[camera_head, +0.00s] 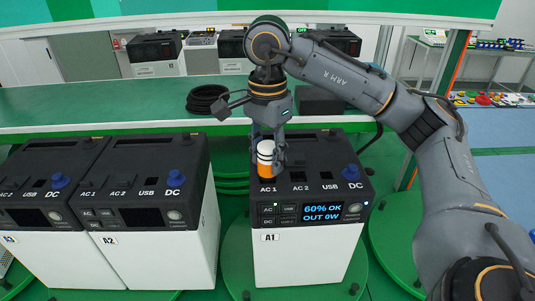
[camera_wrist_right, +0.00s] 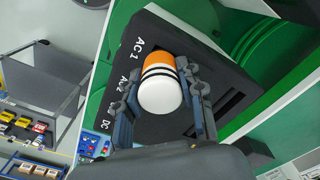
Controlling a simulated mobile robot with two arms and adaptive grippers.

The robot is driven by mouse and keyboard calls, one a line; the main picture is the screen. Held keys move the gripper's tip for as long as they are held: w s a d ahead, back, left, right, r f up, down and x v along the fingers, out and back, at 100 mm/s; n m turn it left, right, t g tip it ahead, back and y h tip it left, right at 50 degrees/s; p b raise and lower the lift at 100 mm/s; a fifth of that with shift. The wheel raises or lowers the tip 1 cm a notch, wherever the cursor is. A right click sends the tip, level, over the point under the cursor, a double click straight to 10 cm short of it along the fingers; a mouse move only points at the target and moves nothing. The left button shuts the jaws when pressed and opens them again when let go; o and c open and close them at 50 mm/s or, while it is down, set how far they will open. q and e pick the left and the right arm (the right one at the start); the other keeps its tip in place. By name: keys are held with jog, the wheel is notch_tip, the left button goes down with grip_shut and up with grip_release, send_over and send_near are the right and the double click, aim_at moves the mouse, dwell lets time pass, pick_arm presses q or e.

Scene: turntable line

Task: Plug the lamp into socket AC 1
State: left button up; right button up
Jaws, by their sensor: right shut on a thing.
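The lamp plug (camera_head: 265,160) is a white and orange cylinder with black bands. It stands upright at the AC 1 position on top of the power station A1 (camera_head: 300,250). My right gripper (camera_head: 267,150) points down and is shut on it. In the right wrist view the plug (camera_wrist_right: 160,90) sits between both fingers (camera_wrist_right: 163,100), beside the AC 1 label. Its lower end is hidden, so I cannot tell whether it is in the socket. The A1 screen (camera_head: 322,212) reads 60% OK, OUT 0W. My left gripper is not in view.
Two similar stations, one marked A2 (camera_head: 150,255), stand to the left. A1 stands on a green turntable (camera_head: 236,270). Behind is a green bench (camera_head: 110,108) with a coiled black cable (camera_head: 207,99). A blue DC knob (camera_head: 350,172) rises right on A1.

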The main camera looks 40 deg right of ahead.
jog(key=shift+f+b, duration=0.4)
jog(key=shift+f, duration=0.1)
jog(key=o, duration=1.4)
jog(key=shift+c, duration=0.2)
notch_tip(320, 180, up, 12)
jog(key=shift+r, duration=0.1)
